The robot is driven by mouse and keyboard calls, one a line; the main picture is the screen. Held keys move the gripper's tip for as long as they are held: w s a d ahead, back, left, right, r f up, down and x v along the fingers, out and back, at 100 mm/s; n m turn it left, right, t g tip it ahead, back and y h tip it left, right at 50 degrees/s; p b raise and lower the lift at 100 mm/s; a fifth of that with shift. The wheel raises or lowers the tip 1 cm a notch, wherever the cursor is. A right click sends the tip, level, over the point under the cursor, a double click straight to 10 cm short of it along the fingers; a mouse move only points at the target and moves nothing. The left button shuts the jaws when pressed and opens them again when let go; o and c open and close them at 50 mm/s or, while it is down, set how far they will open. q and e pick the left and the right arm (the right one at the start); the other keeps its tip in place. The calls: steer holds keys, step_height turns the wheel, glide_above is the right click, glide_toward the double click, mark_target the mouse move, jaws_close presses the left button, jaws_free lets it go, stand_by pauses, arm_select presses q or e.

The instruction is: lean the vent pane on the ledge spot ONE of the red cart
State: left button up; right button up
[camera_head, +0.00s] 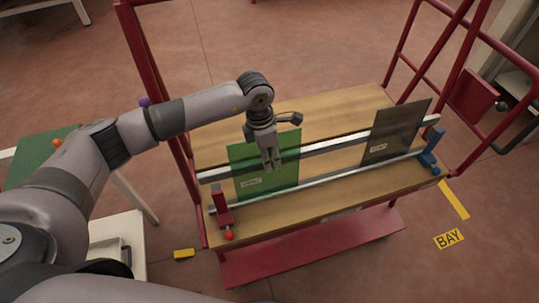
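The red cart (310,245) has a wooden deck with two pale rails. A green see-through pane (282,178) with a small white label, too small to read, stands at the left part of the rails. My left gripper (272,165) reaches down over its top edge and appears shut on it. The pane's lower edge is at the front rail (325,178); whether it bears on it is unclear. A dark pane (398,130) with a white label leans at the right part of the rails. My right gripper is not in view.
A red stop (221,208) stands at the rail's left end, a blue stop (430,160) at its right end. Red tube frames rise at both cart ends. A green-topped table (35,155) is at the left. A yellow BAY sign (448,239) marks the floor.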

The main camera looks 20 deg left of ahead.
arm_select(q)
steer(key=shift+r, duration=0.1)
step_height(320, 180, up, 8)
steer(key=a, duration=0.1)
stand_by(0.3)
stand_by(0.6)
